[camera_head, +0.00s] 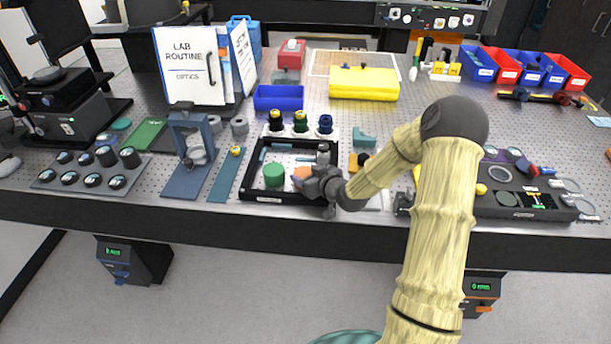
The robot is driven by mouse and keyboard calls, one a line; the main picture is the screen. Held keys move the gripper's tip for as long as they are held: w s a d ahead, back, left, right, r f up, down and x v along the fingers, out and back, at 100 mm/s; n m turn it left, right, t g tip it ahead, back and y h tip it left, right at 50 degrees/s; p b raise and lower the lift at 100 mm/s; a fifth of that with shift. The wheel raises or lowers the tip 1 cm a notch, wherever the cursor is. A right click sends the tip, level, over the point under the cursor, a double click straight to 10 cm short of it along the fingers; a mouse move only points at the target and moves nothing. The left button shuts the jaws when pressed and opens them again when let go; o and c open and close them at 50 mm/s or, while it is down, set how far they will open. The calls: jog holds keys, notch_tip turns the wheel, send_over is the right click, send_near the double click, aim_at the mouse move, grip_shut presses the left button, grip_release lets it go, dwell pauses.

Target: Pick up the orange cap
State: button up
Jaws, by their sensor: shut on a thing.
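The orange cap (302,173) is in the black-rimmed tray (262,197) near the front edge of the bench, mostly covered by my gripper. My gripper (310,179) reaches in from the right, low over the right part of the tray, and is shut on the orange cap. The fingertips are small and partly hidden, so I cannot tell whether the cap touches the tray floor. A green cylinder (274,175) stands in the tray just left of the orange cap.
Behind the tray stand several dark-topped bottles (300,122) in a white rack. A blue stand (190,150) is to the left, a yellow case (364,83) farther back. A dark tray of round parts (508,190) lies right of my arm. The front bench strip is clear.

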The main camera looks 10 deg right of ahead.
notch_tip(320, 180, up, 10)
dwell(0.6)
